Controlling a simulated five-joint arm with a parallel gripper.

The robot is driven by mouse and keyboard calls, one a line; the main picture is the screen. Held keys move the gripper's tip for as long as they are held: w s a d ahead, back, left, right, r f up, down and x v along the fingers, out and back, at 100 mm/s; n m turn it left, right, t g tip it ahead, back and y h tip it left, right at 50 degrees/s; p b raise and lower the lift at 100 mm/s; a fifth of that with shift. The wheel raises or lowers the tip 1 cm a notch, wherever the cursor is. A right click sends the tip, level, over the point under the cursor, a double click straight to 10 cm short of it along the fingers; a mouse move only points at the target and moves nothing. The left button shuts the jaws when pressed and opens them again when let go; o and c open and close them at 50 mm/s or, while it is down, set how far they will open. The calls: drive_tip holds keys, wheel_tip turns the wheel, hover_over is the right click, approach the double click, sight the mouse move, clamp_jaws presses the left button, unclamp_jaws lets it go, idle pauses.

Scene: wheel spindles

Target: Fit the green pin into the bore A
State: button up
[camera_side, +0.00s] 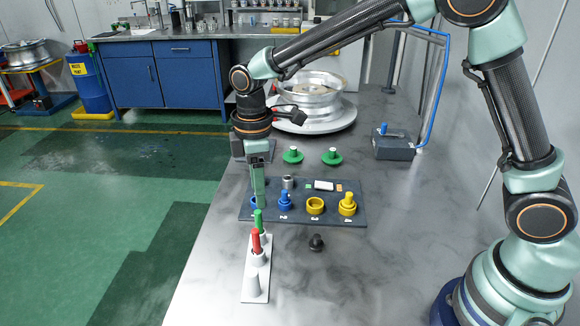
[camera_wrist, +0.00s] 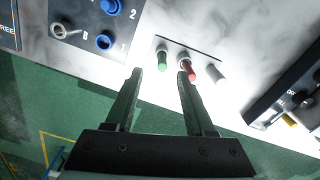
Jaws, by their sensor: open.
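The green pin (camera_side: 259,222) stands upright in a white holder strip (camera_side: 257,285), directly beyond the red pin (camera_side: 255,242). In the wrist view the green pin (camera_wrist: 162,61) shows ahead of the gap between my fingers, and the red pin (camera_wrist: 191,74) is close to the right fingertip. My gripper (camera_side: 259,203) points down just above the green pin, open and empty. A dark board (camera_side: 268,212) lies behind the pins. A grey ring (camera_wrist: 63,31) on it is marked B in the wrist view. I cannot make out a bore marked A.
The board carries blue pieces (camera_side: 284,199), a yellow ring (camera_side: 315,206) and a yellow peg (camera_side: 347,203). A black knob (camera_side: 316,243) stands right of the holder. The front right bench is clear.

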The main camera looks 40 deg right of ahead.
sight(258, 211)
drive_tip(key=shift+s+a+f, duration=0.1)
drive_tip(key=shift+a+f, duration=0.05)
drive_tip(key=shift+f, duration=1.6)
drive_tip(key=shift+a+f, duration=0.1)
drive_tip(key=shift+f, duration=1.65)
drive_tip(key=shift+c, duration=0.3)
clamp_jaws()
